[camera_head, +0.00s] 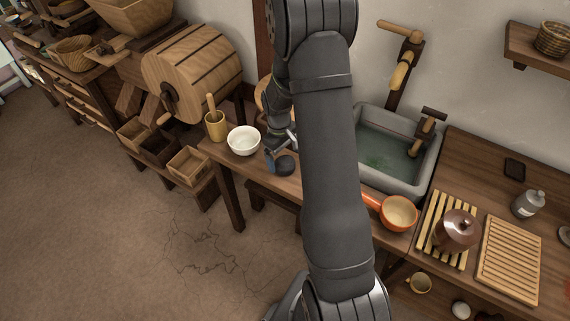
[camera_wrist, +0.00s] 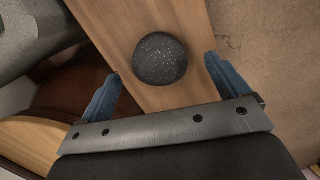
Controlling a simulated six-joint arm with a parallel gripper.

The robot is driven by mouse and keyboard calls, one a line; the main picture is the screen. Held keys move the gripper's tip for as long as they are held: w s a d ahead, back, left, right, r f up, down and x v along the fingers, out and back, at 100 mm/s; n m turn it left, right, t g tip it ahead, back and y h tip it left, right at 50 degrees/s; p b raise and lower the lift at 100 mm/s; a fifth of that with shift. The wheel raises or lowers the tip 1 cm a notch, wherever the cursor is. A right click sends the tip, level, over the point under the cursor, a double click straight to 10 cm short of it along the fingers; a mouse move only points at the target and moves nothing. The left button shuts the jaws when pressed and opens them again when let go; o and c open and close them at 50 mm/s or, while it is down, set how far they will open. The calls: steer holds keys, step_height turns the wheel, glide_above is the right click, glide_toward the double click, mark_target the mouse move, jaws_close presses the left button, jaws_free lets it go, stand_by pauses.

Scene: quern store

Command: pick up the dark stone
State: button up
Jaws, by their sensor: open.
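The dark stone (camera_wrist: 160,59) is a rounded, speckled, near-black lump on the wooden counter, between and a little beyond my fingertips in the wrist view. In the head view the stone (camera_head: 285,165) lies near the counter's front edge, right of a white bowl. My gripper (camera_wrist: 162,73) is open, with one blue finger on each side of the stone's line and clear gaps to both. In the head view my gripper (camera_head: 272,160) is partly hidden by my arm, right beside the stone. Whether the fingers are level with the stone is hard to tell.
The white bowl (camera_head: 244,140) and a wooden mortar with pestle (camera_head: 215,125) stand left of the stone. A stone sink (camera_head: 404,150) and an orange pan (camera_head: 398,213) are to the right. The counter's front edge is close, with floor beyond.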

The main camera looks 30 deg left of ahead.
mark_target(284, 159)
step_height(284, 159, down, 3)
steer(key=shift+d+f, duration=0.1)
steer(key=shift+f, duration=0.1)
steer(key=c, duration=1.3)
steer(key=shift+r, duration=0.1)
